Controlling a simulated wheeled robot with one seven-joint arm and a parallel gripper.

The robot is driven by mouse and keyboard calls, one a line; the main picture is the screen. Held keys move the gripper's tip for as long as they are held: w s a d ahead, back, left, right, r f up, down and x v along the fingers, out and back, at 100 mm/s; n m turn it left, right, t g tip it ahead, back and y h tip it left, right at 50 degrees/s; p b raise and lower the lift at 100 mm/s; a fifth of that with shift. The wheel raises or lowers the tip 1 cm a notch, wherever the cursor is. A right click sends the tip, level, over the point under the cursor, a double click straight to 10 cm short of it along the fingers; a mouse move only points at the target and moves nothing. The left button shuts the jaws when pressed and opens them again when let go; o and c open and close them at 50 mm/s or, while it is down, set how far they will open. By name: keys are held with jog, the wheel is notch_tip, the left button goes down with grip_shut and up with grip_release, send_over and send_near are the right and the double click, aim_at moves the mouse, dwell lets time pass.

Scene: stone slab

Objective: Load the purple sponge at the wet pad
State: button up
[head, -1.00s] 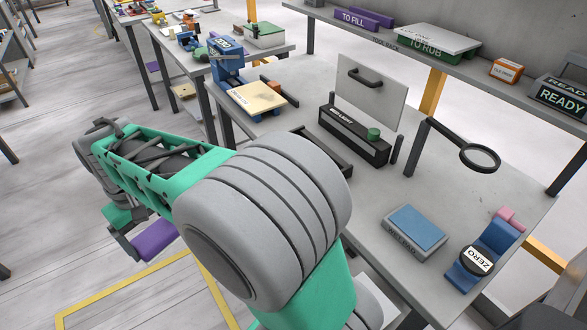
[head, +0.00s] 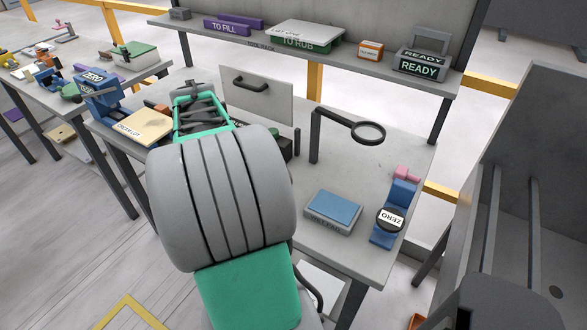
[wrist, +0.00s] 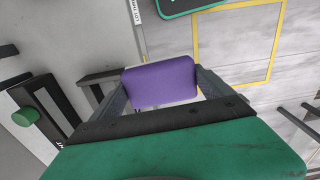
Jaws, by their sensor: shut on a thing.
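The purple sponge (wrist: 148,84) is between the two fingers of my gripper (wrist: 161,78) in the wrist view, and the gripper is shut on it. A blue pad (head: 334,206) lies in a low grey tray (head: 322,226) on the slab, right of my arm. Its label is too blurred to read, so I cannot be sure that it is the wet pad. The held sponge is apart from this pad.
A magnifier on a post (head: 368,133) stands behind the blue pad. A blue device marked ZERO (head: 399,200) stands to its right. An upright grey panel with a handle (head: 257,93) is further back. A shelf (head: 290,49) with labelled boxes runs behind. Bare slab lies around the tray.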

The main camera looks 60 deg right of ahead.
jog(key=s+d+r+p, duration=0.2)
jog(key=s+d, duration=0.9)
jog(key=s, duration=0.4)
jog(key=p, duration=0.1)
send_over(334, 207)
jog(key=shift+d+f+b, duration=0.1)
jog(key=shift+f+b, duration=1.95)
jog(key=shift+f, duration=0.8)
jog(key=shift+f, duration=0.6)
jog(key=shift+r, duration=0.1)
notch_tip(334, 207, up, 7)
jog(key=p, duration=0.4)
jog(key=shift+p, duration=0.4)
jog(key=shift+w, duration=0.1)
